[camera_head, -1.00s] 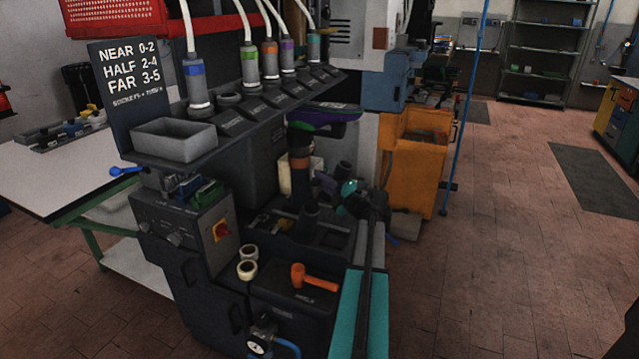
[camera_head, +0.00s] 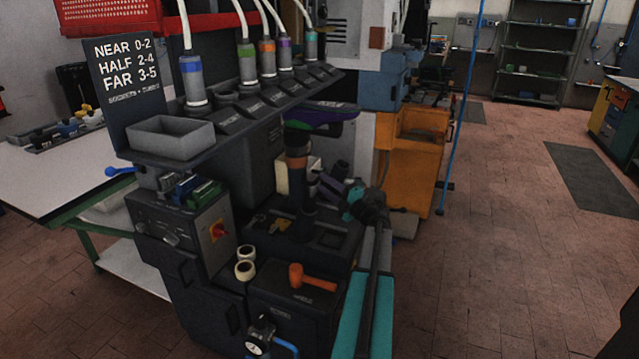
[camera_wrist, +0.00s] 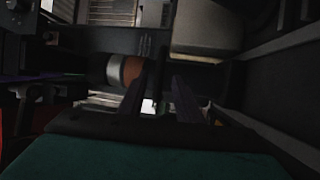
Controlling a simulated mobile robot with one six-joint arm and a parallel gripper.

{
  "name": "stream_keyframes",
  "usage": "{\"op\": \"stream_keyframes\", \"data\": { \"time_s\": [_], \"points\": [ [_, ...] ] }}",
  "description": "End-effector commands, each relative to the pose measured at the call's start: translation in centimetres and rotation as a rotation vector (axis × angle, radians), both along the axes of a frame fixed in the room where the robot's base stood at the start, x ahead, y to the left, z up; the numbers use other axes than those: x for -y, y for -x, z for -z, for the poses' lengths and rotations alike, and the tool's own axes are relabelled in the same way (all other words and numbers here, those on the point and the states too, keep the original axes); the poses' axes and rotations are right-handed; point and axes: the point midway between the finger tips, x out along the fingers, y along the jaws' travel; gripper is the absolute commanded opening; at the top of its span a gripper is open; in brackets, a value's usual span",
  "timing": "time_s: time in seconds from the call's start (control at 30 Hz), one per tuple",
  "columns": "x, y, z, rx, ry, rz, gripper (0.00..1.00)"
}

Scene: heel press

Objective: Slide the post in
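The post (camera_head: 297,168), a dark upright column with an orange-brown band, stands in the bay of the black press below a purple and green piece (camera_head: 325,115). Its lower end meets the dark bed, and I cannot tell how far in it sits. In the wrist view, a grey and orange-brown banded cylinder (camera_wrist: 122,71), which looks like the post, lies across the picture just beyond my fingertips. My gripper (camera_head: 332,186) is to the right of the post, with its dark purple fingers pointing toward it. In the wrist view my gripper (camera_wrist: 160,80) has its fingers apart and nothing between them.
A grey bin (camera_head: 172,137) and hanging tools are on the shelf above. An orange cabinet (camera_head: 410,165) stands behind my arm.

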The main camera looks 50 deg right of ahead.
Motion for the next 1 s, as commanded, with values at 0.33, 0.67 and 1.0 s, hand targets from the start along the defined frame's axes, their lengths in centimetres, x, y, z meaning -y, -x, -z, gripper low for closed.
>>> {"op": "stream_keyframes", "data": {
  "time_s": [0.33, 0.67, 1.0],
  "points": [
    [-1.0, 5.7, 1.0, -0.001, 0.000, 0.000, 0.31],
    [-1.5, 9.0, 1.5, 0.000, 0.001, -0.002, 0.31],
    [-1.5, 9.3, 1.5, 0.000, 0.001, -0.002, 0.31]
  ]
}}
